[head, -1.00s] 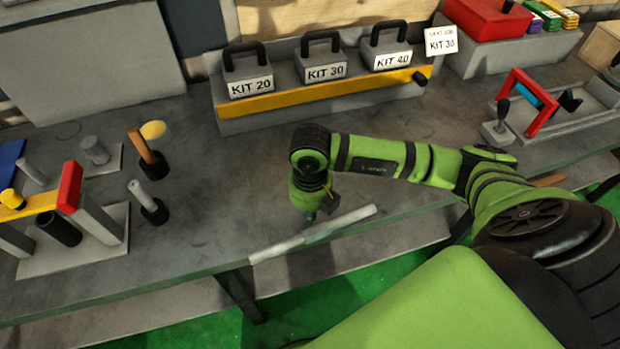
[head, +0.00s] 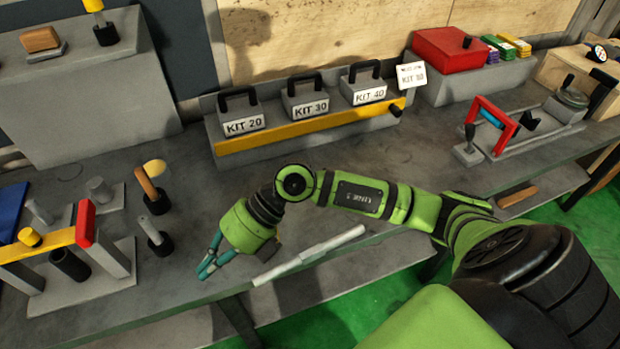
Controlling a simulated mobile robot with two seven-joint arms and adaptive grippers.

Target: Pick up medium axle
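A light grey stepped rod, which looks like the axle (head: 318,249), lies slantwise along the front edge of the grey workbench. My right gripper (head: 205,272) has teal fingers and is to the left of the rod's near end, apart from it, tilted down and leftward over the bench front. Its fingers look close together at the tips, but the gap is unclear. It holds nothing that I can see. My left gripper is out of view.
The workbench (head: 170,290) has upright pins and a yellow-red fixture (head: 85,224) at left. Kit boxes stand on a yellow-fronted rack (head: 300,122) behind. A red box (head: 452,54) and a red-handled fixture (head: 497,128) are at right. The bench middle is mostly clear.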

